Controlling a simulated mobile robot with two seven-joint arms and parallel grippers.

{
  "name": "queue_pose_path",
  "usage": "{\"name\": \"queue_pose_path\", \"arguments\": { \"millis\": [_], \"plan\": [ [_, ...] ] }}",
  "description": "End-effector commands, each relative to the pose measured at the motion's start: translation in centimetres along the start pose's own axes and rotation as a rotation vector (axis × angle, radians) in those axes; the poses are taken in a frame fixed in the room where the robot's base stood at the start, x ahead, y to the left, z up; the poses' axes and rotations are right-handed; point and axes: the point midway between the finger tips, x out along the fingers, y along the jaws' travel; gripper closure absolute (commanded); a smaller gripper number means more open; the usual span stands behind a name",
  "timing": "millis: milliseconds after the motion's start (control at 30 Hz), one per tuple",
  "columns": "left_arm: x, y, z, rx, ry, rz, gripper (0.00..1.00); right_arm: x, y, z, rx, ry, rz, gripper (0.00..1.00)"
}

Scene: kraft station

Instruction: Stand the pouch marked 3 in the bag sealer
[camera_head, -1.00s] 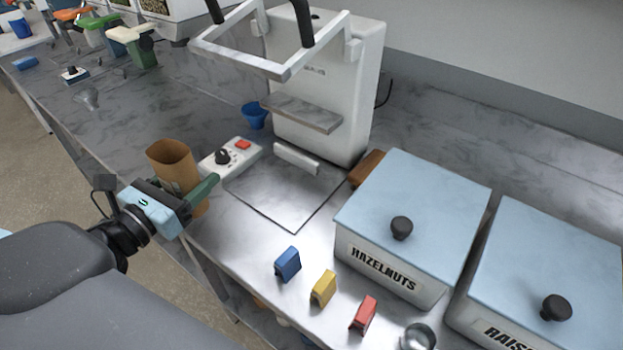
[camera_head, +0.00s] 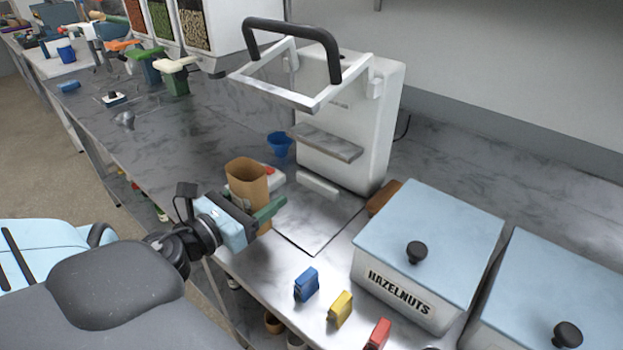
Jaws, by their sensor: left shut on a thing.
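A brown kraft pouch (camera_head: 247,178), open at the top and upright, is at my left gripper (camera_head: 264,214). The gripper is shut on it, low on its side; its green fingers hide the lower part. I cannot see a number on it. The bag sealer (camera_head: 348,145) is the white upright machine with a raised black-handled frame and a grey shelf. Its metal base plate (camera_head: 318,215) is bare, to the right of the pouch. The pouch is apart from the sealer's jaw. My right gripper is not in view.
A control box with a red button (camera_head: 270,170) is partly hidden behind the pouch. A blue cup (camera_head: 280,145) stands behind it. Blue (camera_head: 306,285), yellow (camera_head: 340,308) and red (camera_head: 377,334) blocks stand in front. The hazelnuts bin (camera_head: 430,250) bounds the right.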

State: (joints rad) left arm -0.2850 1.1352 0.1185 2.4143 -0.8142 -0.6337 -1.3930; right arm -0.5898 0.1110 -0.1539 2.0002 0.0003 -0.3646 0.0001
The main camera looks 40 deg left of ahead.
Motion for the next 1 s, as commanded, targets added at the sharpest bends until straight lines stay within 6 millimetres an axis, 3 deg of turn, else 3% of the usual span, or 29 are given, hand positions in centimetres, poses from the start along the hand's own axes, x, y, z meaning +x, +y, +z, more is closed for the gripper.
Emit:
{"name": "queue_pose_path", "arguments": {
  "millis": [600,1000],
  "plan": [
    [5.8,0.0,0.1,-0.002,-0.004,0.0,0.81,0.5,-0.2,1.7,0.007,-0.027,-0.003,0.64],
    [10.4,0.1,0.3,-0.004,-0.006,0.004,0.81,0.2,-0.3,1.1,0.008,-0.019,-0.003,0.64]
  ]
}}
